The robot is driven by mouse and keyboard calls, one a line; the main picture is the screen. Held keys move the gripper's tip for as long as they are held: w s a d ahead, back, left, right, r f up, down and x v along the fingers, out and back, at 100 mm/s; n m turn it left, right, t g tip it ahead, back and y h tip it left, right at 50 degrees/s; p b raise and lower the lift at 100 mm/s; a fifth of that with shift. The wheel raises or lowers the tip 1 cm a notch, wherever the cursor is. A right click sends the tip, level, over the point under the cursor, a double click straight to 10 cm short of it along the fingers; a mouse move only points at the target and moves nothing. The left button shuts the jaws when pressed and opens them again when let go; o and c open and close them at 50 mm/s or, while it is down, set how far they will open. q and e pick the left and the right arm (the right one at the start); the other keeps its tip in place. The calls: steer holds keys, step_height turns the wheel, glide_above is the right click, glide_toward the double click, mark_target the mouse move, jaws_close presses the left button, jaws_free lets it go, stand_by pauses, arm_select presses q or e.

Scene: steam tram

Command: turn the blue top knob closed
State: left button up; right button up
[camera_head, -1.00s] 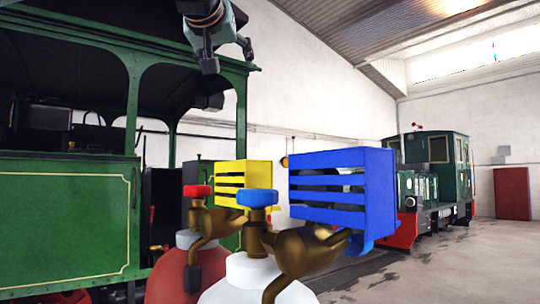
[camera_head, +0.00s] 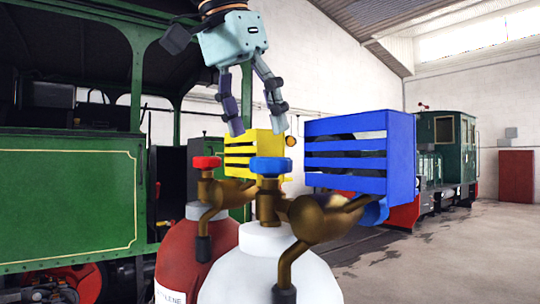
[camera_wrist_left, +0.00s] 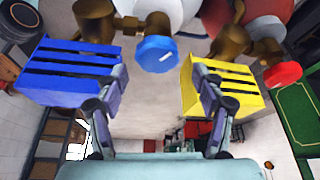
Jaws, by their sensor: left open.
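The blue top knob (camera_head: 271,166) sits on the brass valve (camera_head: 268,203) of the white cylinder (camera_head: 268,265). My left gripper (camera_head: 258,130) is open and empty, pointing down above the blue knob and apart from it. My right gripper does not show.
A red cylinder with a red knob (camera_head: 206,162) stands close on the left. A yellow slatted box (camera_head: 252,155) and a blue slatted box (camera_head: 358,155) flank the blue knob. A green steam tram (camera_head: 70,200) stands at left; open floor (camera_head: 450,260) lies at right.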

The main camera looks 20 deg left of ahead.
mark_target(271, 167)
arm_select(q)
steer(key=x, duration=0.4)
steer(key=shift+w+d+f+b, duration=0.15)
steer(key=shift+w+d+b, duration=0.15)
steer(key=shift+w+d, duration=0.2)
steer(key=shift+d+f, duration=0.1)
steer(key=shift+f, duration=0.1)
steer(key=shift+s, duration=0.35)
steer(key=shift+a, duration=0.45)
steer(key=shift+w+d+f, duration=0.15)
steer(key=shift+w, duration=0.2)
steer(key=shift+c, duration=1.4)
steer(key=shift+d, duration=0.2)
steer(key=shift+c, duration=0.6)
steer(key=c, duration=0.4)
